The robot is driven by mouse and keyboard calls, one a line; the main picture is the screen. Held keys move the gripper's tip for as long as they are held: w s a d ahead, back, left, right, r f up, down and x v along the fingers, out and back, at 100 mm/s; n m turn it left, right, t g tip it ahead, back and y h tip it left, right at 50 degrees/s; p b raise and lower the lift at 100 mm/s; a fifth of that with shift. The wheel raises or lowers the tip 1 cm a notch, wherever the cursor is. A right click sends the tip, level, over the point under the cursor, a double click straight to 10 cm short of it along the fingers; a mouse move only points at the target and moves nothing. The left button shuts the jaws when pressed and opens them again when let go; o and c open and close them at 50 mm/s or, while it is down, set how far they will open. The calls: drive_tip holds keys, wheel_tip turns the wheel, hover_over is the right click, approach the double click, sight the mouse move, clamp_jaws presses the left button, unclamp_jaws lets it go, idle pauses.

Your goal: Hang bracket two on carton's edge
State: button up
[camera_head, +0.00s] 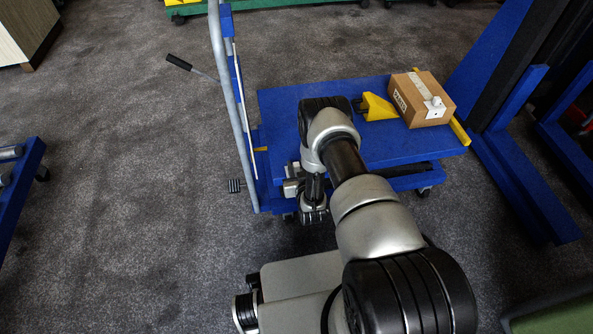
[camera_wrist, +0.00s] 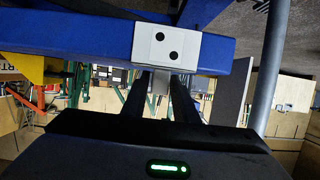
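Bracket two (camera_wrist: 167,47), a pale grey block with two dark dots, hangs on the blue edge of the trolley in the wrist view, which appears upside down. Its narrow tab lies between the two dark fingers of my gripper (camera_wrist: 160,88). I cannot tell whether the fingers press on it. In the head view my arm hides most of that spot. The carton (camera_head: 407,101), a brown box with a label, stands on the right of the blue platform (camera_head: 285,105). A white bracket (camera_head: 436,106) sits on the carton's near right edge.
A yellow wedge (camera_head: 377,107) stands just left of the carton. The trolley's grey handle tube (camera_head: 232,100) rises left of my arm, with a black-gripped lever (camera_head: 180,63). A blue frame (camera_head: 512,85) stands close at right. Open floor lies to the left.

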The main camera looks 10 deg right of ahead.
clamp_jaws()
drive_tip(key=shift+r+p, duration=1.8)
drive_tip(key=shift+r, duration=3.2)
